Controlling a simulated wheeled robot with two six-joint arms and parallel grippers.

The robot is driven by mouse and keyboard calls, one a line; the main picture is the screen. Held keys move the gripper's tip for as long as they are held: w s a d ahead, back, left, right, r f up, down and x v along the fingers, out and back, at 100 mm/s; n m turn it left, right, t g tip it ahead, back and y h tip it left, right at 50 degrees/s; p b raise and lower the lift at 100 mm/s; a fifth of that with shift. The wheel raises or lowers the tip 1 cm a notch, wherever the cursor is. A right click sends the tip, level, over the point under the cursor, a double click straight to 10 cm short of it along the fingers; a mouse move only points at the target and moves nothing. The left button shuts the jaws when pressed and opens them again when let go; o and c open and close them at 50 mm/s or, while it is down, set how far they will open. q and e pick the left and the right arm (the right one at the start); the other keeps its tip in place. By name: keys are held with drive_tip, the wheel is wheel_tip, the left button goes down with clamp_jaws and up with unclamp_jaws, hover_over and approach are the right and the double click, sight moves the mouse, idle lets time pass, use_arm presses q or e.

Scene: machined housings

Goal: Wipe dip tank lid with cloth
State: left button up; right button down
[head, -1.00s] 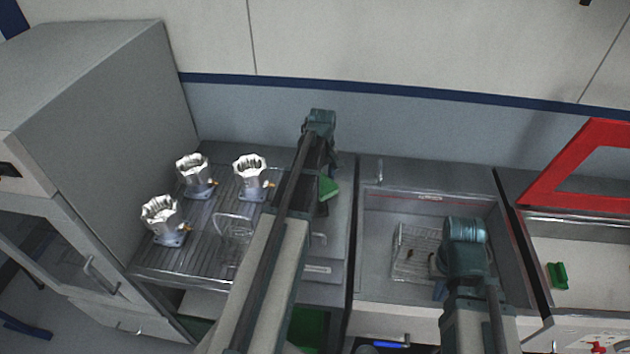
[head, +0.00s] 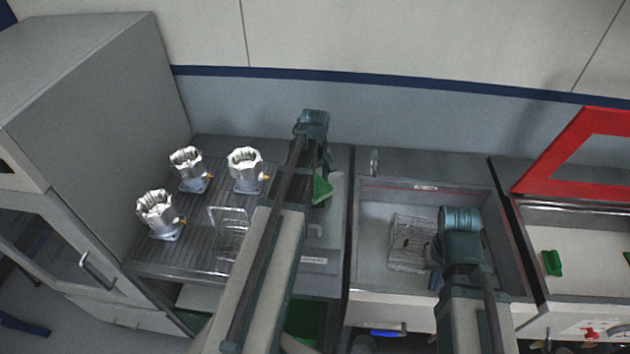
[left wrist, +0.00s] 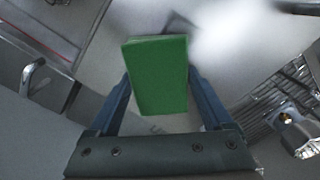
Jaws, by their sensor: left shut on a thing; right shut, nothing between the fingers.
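My left gripper (head: 319,174) is shut on a green cloth (head: 322,189), which looks like a folded block. In the left wrist view the cloth (left wrist: 158,75) sits between the two blue-grey fingers, over a pale surface. The grey dip tank lid (head: 330,240) lies below, with a handle and a label toward its front; my left arm covers part of it. I cannot tell whether the cloth touches the lid. My right gripper (head: 437,282) is shut and empty over the open basin, mostly hidden by its own arm.
Another wire basket (head: 408,243) sits in the open basin (head: 373,235). A raised red-framed cover (head: 560,150) and a green block (head: 552,263) are at right.

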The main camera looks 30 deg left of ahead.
sight(311, 211)
use_arm(q)
drive_tip(key=shift+s+d, duration=0.25)
drive_tip(key=shift+s, duration=0.4)
drive_tip(key=shift+s+d, duration=0.25)
drive_tip(key=shift+s, duration=0.35)
drive_tip(key=shift+s+d, duration=0.25)
drive_tip(key=shift+s, duration=0.4)
drive_tip(key=shift+s+d+f, duration=0.1)
drive_tip(key=shift+s+d, duration=0.15)
drive_tip(key=shift+s, duration=0.4)
drive_tip(key=shift+s+d, duration=0.3)
drive_tip(key=shift+s, duration=0.3)
drive_tip(key=shift+s+d+f, duration=0.1)
drive_tip(key=shift+s+d, duration=0.15)
drive_tip(key=shift+s, duration=0.4)
drive_tip(key=shift+r, duration=0.1)
drive_tip(key=shift+r, duration=0.1)
drive_tip(key=shift+w, duration=0.15)
drive_tip(key=shift+w+a, duration=0.25)
drive_tip(key=shift+w, duration=0.35)
drive_tip(key=shift+w+a, duration=0.3)
drive_tip(key=shift+w, duration=0.3)
drive_tip(key=shift+w+a, duration=0.25)
drive_tip(key=shift+w, duration=0.35)
